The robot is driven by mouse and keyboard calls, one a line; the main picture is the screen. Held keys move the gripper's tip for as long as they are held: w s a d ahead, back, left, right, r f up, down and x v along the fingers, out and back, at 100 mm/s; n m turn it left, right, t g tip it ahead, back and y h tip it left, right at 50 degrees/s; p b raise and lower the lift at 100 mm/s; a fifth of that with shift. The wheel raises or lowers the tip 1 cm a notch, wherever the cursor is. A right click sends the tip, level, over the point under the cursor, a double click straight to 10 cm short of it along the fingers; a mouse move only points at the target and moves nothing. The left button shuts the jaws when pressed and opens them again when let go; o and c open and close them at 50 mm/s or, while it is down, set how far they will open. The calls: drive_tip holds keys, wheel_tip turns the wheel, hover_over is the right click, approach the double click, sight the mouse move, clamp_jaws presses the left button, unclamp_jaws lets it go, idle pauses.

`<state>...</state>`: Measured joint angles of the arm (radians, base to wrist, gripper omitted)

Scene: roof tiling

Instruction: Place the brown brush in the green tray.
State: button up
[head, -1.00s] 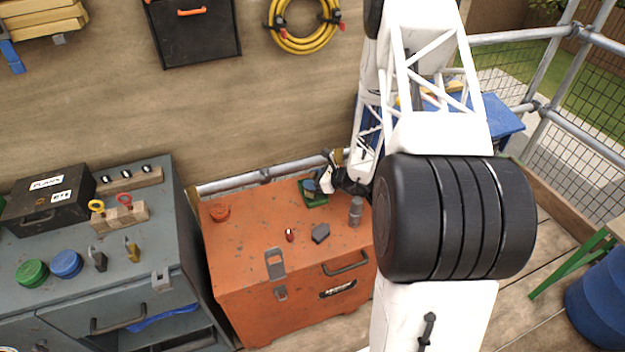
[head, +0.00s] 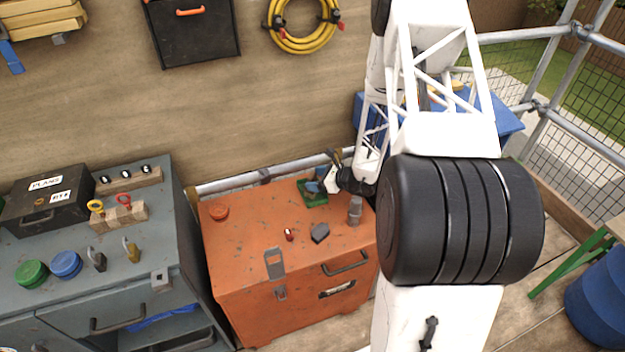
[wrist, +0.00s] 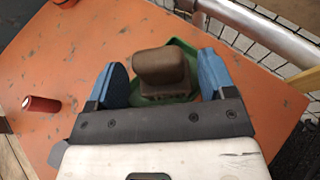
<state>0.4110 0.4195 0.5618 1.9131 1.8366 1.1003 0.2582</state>
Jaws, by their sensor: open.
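The brown brush (wrist: 160,68) shows in the wrist view between the two blue fingertips of my gripper (wrist: 163,80). Its rounded brown handle faces the camera, above a darker base. The green tray (wrist: 188,46) shows behind and around it, and the brush appears to sit in the tray. My gripper is open, with a narrow gap on each side of the brush. In the head view my gripper (head: 322,182) is over the green tray (head: 318,203) at the back of the orange chest. The brush cannot be made out clearly there.
A metal rail (head: 230,184) runs behind. A grey cabinet (head: 160,225) stands left.

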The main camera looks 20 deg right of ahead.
drive_tip(key=shift+v, duration=2.8)
drive_tip(key=shift+a+r, duration=0.3)
drive_tip(key=shift+r, duration=0.15)
drive_tip(key=s+a+r+n+g, duration=0.3)
drive_tip(key=s+a+r+n, duration=0.15)
drive_tip(key=r, duration=0.35)
drive_tip(key=s+a+r+n+g, duration=0.2)
drive_tip(key=s+a+r+n, duration=0.3)
drive_tip(key=r, duration=0.3)
drive_tip(key=s+a+r+n+g, duration=0.35)
drive_tip(key=a+r+n, duration=0.2)
drive_tip(key=r, duration=0.25)
drive_tip(key=s+a+r+n+h, duration=0.1)
drive_tip(key=s+r+n+h, duration=0.4)
drive_tip(key=s, duration=0.7)
drive_tip(key=s+a+r+n+t+h, duration=0.1)
drive_tip(key=s+r+n+h, duration=0.3)
drive_tip(key=s+r, duration=0.6)
drive_tip(key=s+n, duration=0.2)
drive_tip(key=shift+s+n+h, duration=0.3)
drive_tip(key=shift+n+h, duration=0.1)
